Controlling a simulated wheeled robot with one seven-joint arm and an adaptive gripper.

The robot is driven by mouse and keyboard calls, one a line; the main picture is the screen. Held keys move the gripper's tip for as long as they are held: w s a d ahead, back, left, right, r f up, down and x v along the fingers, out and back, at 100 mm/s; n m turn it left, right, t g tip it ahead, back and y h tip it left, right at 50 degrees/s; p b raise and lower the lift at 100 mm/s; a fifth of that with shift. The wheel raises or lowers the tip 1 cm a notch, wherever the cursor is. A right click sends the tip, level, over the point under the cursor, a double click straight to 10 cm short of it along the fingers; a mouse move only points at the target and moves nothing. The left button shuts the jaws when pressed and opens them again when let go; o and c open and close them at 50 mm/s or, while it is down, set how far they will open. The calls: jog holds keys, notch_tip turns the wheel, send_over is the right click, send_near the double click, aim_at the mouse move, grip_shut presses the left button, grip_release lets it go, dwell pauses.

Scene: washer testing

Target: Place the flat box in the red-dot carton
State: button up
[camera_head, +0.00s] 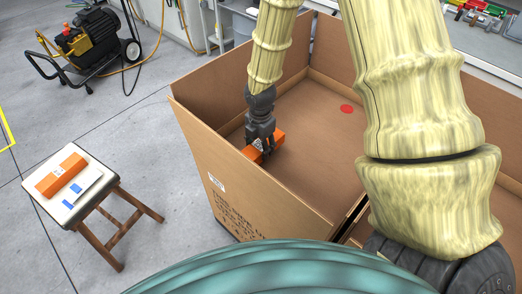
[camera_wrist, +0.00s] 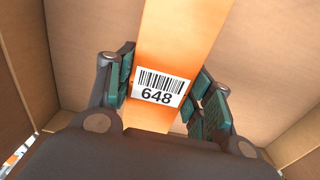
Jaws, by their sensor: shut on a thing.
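My gripper (camera_head: 262,143) is shut on an orange box (camera_head: 254,154), with a finger on each side of it. The orange box also shows in the wrist view (camera_wrist: 180,40), long and narrow, with a white barcode label reading 648. The held box and my gripper are inside the open brown carton (camera_head: 255,195), near its left wall in the head view. A red dot (camera_head: 347,109) shows inside this carton, to the right of my gripper. I cannot tell whether the box touches the carton's bottom.
A stool (camera_head: 62,217) at the left holds another orange box (camera_head: 61,175) and a white item with blue patches (camera_head: 87,181). A second carton section adjoins at the right, partly behind my arm. A black machine on wheels (camera_head: 85,40) stands at the back left.

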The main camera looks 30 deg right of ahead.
aim_at(260, 145)
jog(key=shift+f, duration=1.35)
jog(key=shift+f, duration=0.1)
jog(key=o, duration=1.2)
jog(key=shift+o, duration=0.2)
notch_tip(260, 145, up, 12)
jog(key=shift+r+p, duration=0.1)
jog(key=shift+p, duration=0.75)
